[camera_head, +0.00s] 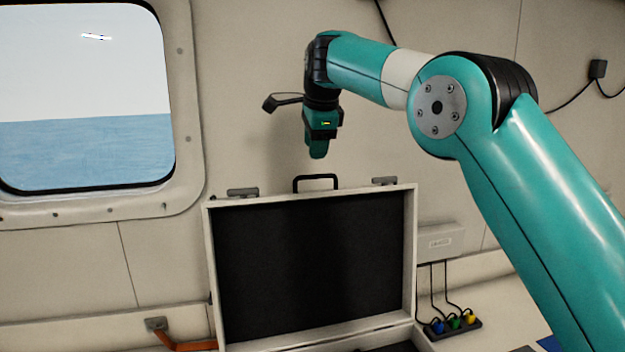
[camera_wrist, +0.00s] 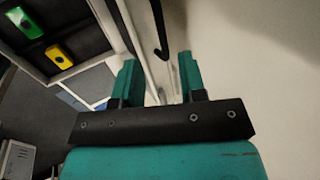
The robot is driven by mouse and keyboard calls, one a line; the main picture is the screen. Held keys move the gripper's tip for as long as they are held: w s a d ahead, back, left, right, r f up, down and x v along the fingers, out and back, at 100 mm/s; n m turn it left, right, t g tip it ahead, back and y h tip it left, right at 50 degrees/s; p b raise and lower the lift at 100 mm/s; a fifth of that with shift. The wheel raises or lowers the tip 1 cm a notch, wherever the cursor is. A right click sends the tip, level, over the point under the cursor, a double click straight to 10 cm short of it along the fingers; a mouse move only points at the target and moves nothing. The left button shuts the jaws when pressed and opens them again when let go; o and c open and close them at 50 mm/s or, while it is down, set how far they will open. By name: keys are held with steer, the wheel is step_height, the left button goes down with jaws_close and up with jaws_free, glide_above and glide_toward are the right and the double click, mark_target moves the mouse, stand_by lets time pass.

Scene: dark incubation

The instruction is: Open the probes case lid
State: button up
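The probes case stands with its lid (camera_head: 312,265) raised upright, its dark lining facing the head camera. The lid has a black handle (camera_head: 316,178) and two latches along its top edge. My gripper (camera_head: 318,150) hangs pointing down above and just behind the handle, apart from it. In the wrist view my gripper (camera_wrist: 158,80) shows two teal fingers spread apart with nothing between them. The lid edge and dark handle show beyond the fingers. Part of the case's base shows at upper left, with a green item (camera_wrist: 25,22) and a yellow item (camera_wrist: 60,55) in dark lining.
A window (camera_head: 85,95) is in the wall at left. A wall box (camera_head: 440,242) with cables runs to a strip of blue, green and yellow plugs (camera_head: 455,325) right of the case. An orange strap (camera_head: 185,343) lies at lower left. The wall is close behind the lid.

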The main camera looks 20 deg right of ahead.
steer(key=p, duration=0.1)
glide_above(312, 192)
step_height(312, 192, down, 7)
steer(key=shift+d+r, duration=0.1)
steer(key=shift+r, duration=0.05)
jaws_close()
